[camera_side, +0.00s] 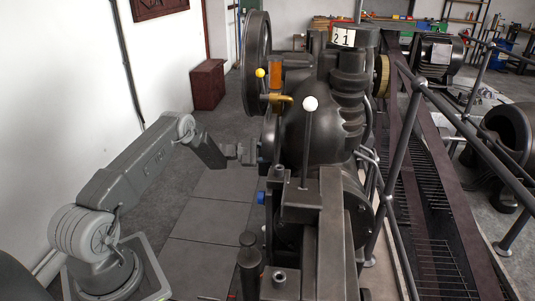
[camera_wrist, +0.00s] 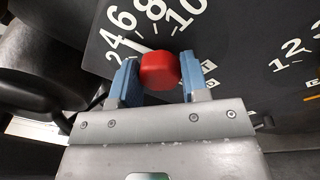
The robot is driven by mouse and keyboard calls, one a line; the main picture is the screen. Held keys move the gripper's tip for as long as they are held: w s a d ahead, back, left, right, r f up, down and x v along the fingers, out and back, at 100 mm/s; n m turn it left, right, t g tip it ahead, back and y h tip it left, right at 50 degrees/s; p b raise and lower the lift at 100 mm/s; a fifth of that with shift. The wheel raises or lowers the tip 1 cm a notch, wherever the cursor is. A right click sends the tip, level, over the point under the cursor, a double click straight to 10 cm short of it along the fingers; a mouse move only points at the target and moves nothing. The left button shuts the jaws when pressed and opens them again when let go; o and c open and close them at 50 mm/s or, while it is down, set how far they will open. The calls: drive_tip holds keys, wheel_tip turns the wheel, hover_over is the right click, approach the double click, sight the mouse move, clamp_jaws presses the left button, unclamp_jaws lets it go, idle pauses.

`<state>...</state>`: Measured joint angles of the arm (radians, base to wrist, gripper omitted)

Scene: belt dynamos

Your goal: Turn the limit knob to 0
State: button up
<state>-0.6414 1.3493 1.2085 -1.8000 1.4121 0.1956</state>
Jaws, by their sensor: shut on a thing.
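A red knob (camera_wrist: 160,70) sits between the two blue-padded fingers of my gripper (camera_wrist: 156,80) in the wrist view, and the gripper is shut on it. The knob stands before a dark panel (camera_wrist: 235,50) with a white scale marked 2, 4, 6, 8 and 10. A label below the scale is mostly hidden by the fingers, so I cannot read it. In the side view my gripper (camera_side: 252,153) reaches the left side of the dark machine (camera_side: 310,130); the knob is hidden there.
Another scale (camera_wrist: 292,52) lies to the right.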

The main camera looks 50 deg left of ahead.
drive_tip(key=n+g, duration=0.1)
drive_tip(key=n, duration=0.5)
drive_tip(key=n+g, duration=0.1)
drive_tip(key=n, duration=0.6)
drive_tip(key=shift+w+a+h, duration=0.1)
drive_tip(key=shift+a+h, duration=0.05)
drive_tip(key=shift+h, duration=0.15)
idle(0.6)
drive_tip(key=o, duration=0.9)
drive_tip(key=shift+r, duration=0.1)
drive_tip(key=v, duration=1.3)
drive_tip(key=shift+s+a+r, duration=0.15)
drive_tip(key=shift+s+a, duration=0.1)
drive_tip(key=shift+s, duration=0.1)
